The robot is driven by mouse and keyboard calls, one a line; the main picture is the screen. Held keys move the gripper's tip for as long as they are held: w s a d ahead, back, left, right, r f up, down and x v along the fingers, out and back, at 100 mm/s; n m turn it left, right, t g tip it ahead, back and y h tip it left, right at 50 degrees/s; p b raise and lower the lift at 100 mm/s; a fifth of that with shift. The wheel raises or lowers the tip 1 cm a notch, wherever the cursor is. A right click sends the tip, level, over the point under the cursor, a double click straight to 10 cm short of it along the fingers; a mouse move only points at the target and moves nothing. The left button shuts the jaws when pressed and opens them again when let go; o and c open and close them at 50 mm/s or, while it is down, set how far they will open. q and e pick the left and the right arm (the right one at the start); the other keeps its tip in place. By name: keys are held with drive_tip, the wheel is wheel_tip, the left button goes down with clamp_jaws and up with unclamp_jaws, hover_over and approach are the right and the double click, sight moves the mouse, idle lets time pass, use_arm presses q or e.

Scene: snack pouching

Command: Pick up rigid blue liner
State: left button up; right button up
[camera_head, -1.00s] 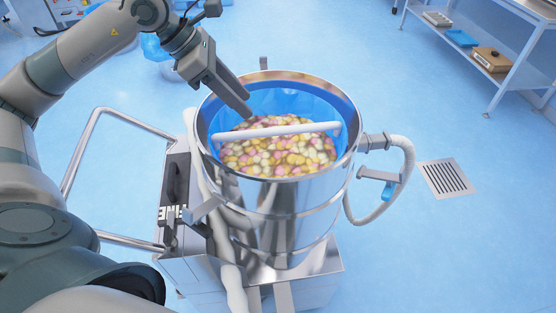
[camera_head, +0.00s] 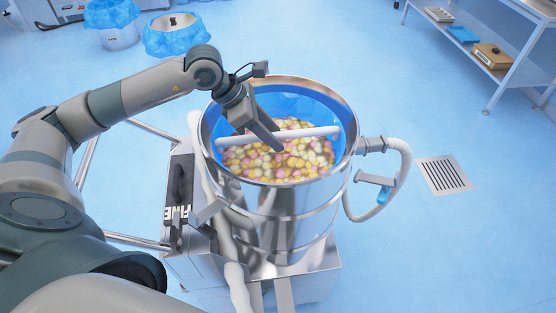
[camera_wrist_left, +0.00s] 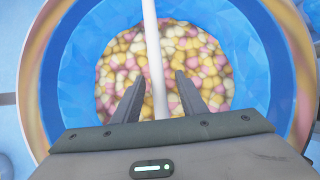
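A blue liner (camera_head: 300,103) lines the inside of a shiny metal drum (camera_head: 285,215) and shows as a blue ring around its contents. In the left wrist view the liner (camera_wrist_left: 252,75) surrounds a pile of pink, yellow and white pieces (camera_wrist_left: 205,60). A white bar (camera_head: 310,133) spans the drum opening. My left gripper (camera_head: 280,147) reaches over the drum opening, fingers pointing down. In the left wrist view my left gripper (camera_wrist_left: 159,80) is open, with the white bar (camera_wrist_left: 151,35) running between its fingers; contact cannot be told. My right gripper is not in view.
A grey hose (camera_head: 400,170) loops off the drum's right side. Bins with blue liners (camera_head: 175,35) stand at the back left. A metal shelf (camera_head: 505,55) holds boxes at the right. A floor grate (camera_head: 444,175) lies beside the drum; the floor around is clear.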

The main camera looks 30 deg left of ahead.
use_arm(q)
drive_tip(key=shift+d+f, duration=0.1)
drive_tip(key=shift+f, duration=0.05)
drive_tip(key=shift+w+d+f+p, duration=0.4)
drive_tip(key=shift+w+d+p, duration=0.05)
drive_tip(key=shift+p, duration=0.3)
drive_tip(key=p+x, duration=0.1)
drive_tip(key=x, duration=0.3)
drive_tip(key=shift+w+r+p, duration=0.1)
drive_tip(key=shift+p, duration=0.3)
clamp_jaws()
idle(1.0)
